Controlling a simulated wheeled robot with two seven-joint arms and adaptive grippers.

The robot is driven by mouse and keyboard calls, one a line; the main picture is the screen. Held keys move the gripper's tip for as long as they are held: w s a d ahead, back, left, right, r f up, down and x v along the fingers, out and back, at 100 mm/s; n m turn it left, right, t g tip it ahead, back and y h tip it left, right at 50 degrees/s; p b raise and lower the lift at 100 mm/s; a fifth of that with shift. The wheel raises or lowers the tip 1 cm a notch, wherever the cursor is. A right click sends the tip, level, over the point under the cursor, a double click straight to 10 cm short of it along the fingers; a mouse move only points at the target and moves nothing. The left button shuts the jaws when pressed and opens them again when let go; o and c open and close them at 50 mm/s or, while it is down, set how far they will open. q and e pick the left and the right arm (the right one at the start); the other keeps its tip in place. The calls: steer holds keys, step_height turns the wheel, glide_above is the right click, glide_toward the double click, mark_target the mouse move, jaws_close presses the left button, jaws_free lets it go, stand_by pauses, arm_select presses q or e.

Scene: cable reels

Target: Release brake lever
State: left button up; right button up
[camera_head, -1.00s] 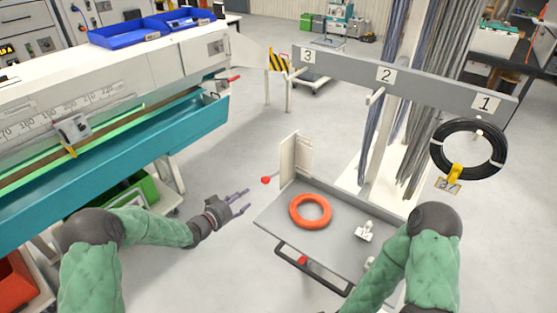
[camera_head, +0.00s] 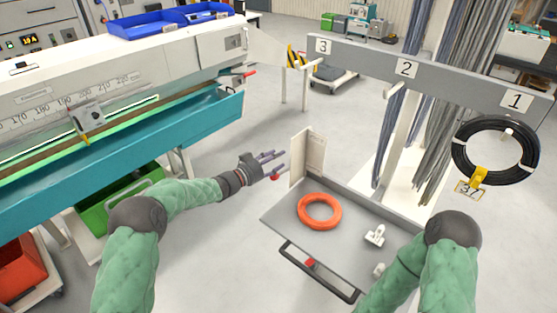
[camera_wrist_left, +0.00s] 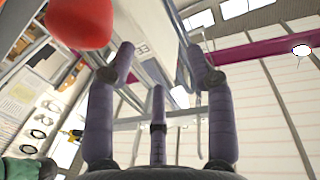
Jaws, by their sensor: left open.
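The brake lever shows as a red ball knob (camera_head: 274,178) at the left side of the cart, beside the upright white panel; its rod is mostly hidden. My left gripper (camera_head: 280,163) is open and empty, with its fingers just above and around the knob in the head view. In the left wrist view the red knob (camera_wrist_left: 83,22) is large at the upper left, beside the fingers (camera_wrist_left: 160,65) and not between them. Whether a finger touches it I cannot tell. My right arm comes in at the lower right; its gripper is out of sight.
The grey cart (camera_head: 345,235) carries an orange ring (camera_head: 319,211) and a white fitting (camera_head: 374,236). Its black handle (camera_head: 325,275) has a red part. A teal-sided measuring bench (camera_head: 120,150) stands left. A black cable coil (camera_head: 457,150) hangs from the numbered rail (camera_head: 440,77).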

arm_select(q)
steer(key=shift+x, duration=0.8)
